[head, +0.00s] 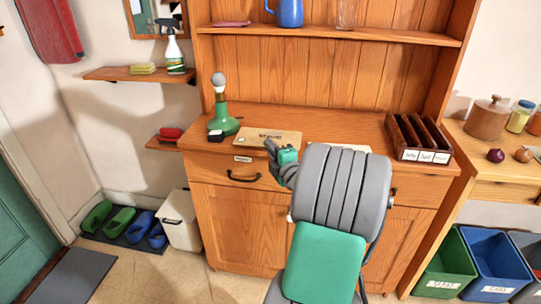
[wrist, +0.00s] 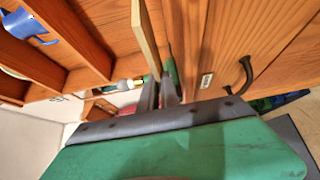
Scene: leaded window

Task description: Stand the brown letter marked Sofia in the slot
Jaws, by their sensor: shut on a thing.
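A brown letter (head: 270,136), with dark lettering too small to read surely, shows above the cabinet counter in the head view. My gripper (head: 276,150) is at its lower edge. In the wrist view the letter (wrist: 148,35) appears nearly edge-on, and my gripper's fingers (wrist: 160,92) are closed on its near end. A dark wooden rack (head: 419,137) with upright slots stands on the counter's right end, well to the right of the letter. Its front has small white labels that I cannot read clearly.
A green bottle-shaped lamp (head: 222,120) stands on the counter's left. A pale sheet (head: 354,148) lies partly hidden behind my arm. The shelf above holds a blue jug (head: 290,13) and a glass (head: 346,14). Counter between sheet and rack looks clear.

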